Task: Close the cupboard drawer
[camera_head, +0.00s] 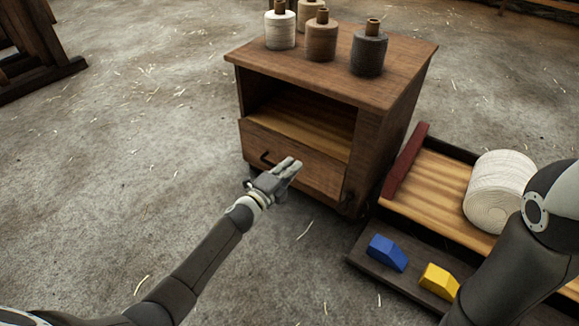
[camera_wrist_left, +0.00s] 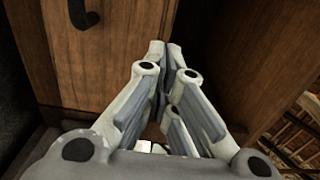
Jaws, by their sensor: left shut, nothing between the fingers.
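The wooden cupboard (camera_head: 395,110) stands upright at the centre, with an open bay above its drawer (camera_head: 316,178). The drawer front has a dark handle (camera_head: 265,158) on its left part; it also shows at the upper left of the left wrist view (camera_wrist_left: 80,14). The front looks close to flush with the cupboard, but I cannot tell whether a small gap is left. My left gripper (camera_head: 292,166) is shut and empty, its fingertips at the drawer front, right of the handle. In the left wrist view the fingertips (camera_wrist_left: 167,50) point at the wood; contact is unclear. My right gripper is out of view.
Several thread spools (camera_head: 322,36) stand on the cupboard top. At the right, a low wooden tray (camera_head: 440,185) holds a white rope coil (camera_head: 498,190); a blue block (camera_head: 387,252) and yellow block (camera_head: 438,281) lie in front.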

